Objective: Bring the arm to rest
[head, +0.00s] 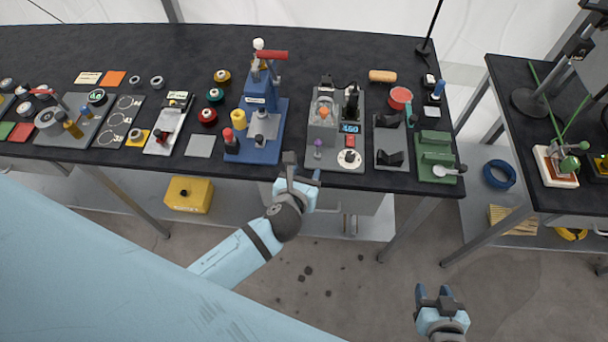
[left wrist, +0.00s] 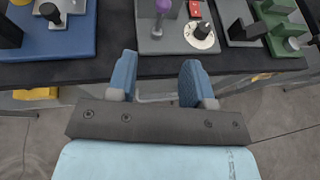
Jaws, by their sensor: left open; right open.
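My left gripper (head: 298,170) is at the front edge of the black table (head: 310,60), between the blue press (head: 262,105) and the grey station with a display (head: 338,125). In the left wrist view its two blue fingers (left wrist: 160,80) are apart with nothing between them. Beyond the fingers are the table's front edge and the grey station's plate (left wrist: 176,38). My right gripper (head: 434,296) is low at the bottom right of the head view, over the floor and away from both tables. Its fingers are apart and I see nothing held.
Several tool plates fill the table's front. A green fixture (head: 437,160) stands near its right corner. A yellow box (head: 188,194) sits on the shelf below. A second table (head: 520,75) stands at the right. Open floor (head: 340,285) lies in front.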

